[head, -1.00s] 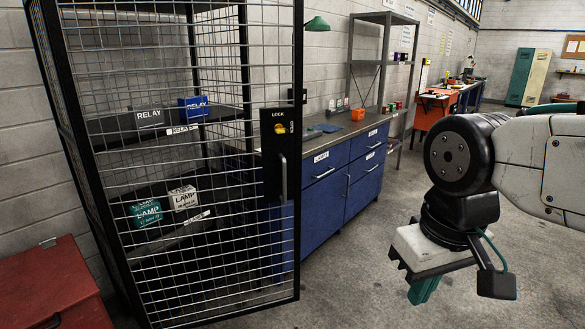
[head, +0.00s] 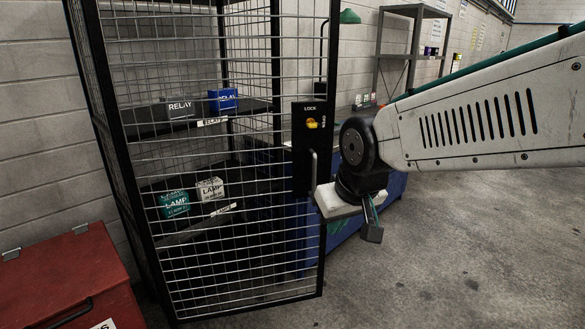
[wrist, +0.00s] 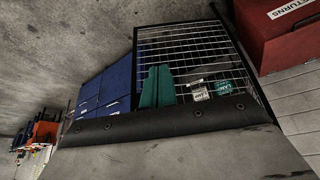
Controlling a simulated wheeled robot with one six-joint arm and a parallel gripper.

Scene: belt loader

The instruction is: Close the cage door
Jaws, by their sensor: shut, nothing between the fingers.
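The cage door (head: 225,205) is a wire-mesh panel in a black frame at the left of the head view. Its free edge carries a black lock plate (head: 308,140) with a yellow knob and a grey upright handle (head: 313,176). This edge stands out from the cage's black post (head: 276,60), so the door looks ajar. My gripper (head: 337,202) is just right of the handle in the picture; its fingers are hidden there and contact cannot be told. In the wrist view its teal fingers (wrist: 157,72) are shut and empty, with door mesh (wrist: 195,45) behind them.
Shelves in the cage hold relay boxes (head: 222,100) and lamp boxes (head: 174,203). A red returns box (head: 62,280) stands at the lower left. A blue cabinet (head: 388,190) is behind my arm. The floor at the right is clear.

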